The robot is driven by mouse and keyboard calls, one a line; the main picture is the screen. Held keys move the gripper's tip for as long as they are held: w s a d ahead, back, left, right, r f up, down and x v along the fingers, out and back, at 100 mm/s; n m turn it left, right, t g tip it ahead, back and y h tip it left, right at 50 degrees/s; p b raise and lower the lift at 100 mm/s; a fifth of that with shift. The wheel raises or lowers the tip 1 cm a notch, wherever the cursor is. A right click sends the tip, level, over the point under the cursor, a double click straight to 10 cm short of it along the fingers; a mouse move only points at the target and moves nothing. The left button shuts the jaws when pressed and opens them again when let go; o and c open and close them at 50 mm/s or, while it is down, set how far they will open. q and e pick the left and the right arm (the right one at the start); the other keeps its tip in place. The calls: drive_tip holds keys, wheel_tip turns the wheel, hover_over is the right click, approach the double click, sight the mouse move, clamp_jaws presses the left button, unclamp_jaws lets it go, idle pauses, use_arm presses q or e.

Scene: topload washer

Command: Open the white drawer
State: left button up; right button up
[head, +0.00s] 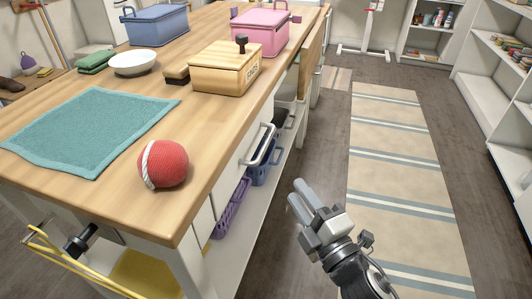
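The white drawer (241,152) is in the right side of the wooden-topped table, just under its edge. Its front is seen at a steep angle and looks flush with the table side. A pale bar handle (263,146) sticks out from it. My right gripper (295,191) is over the floor to the right of the table, below and to the right of the handle. It is apart from the handle and holds nothing I can see. Its two fingers lie close side by side, and the angle hides how wide the gap is. My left gripper is not in view.
A red ball (165,164) and a teal towel (92,128) lie on the tabletop (190,118), near a wooden box (222,78). Purple and blue baskets stand on the lower shelf under the drawer. A striped rug (395,170) lies on the open floor at right; white shelves stand beyond.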

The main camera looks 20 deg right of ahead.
sight(265, 143)
drive_tip(key=p+x, duration=0.1)
drive_tip(key=x, duration=1.4)
drive_tip(key=shift+w, duration=0.1)
drive_tip(key=shift+d, duration=0.1)
clamp_jaws()
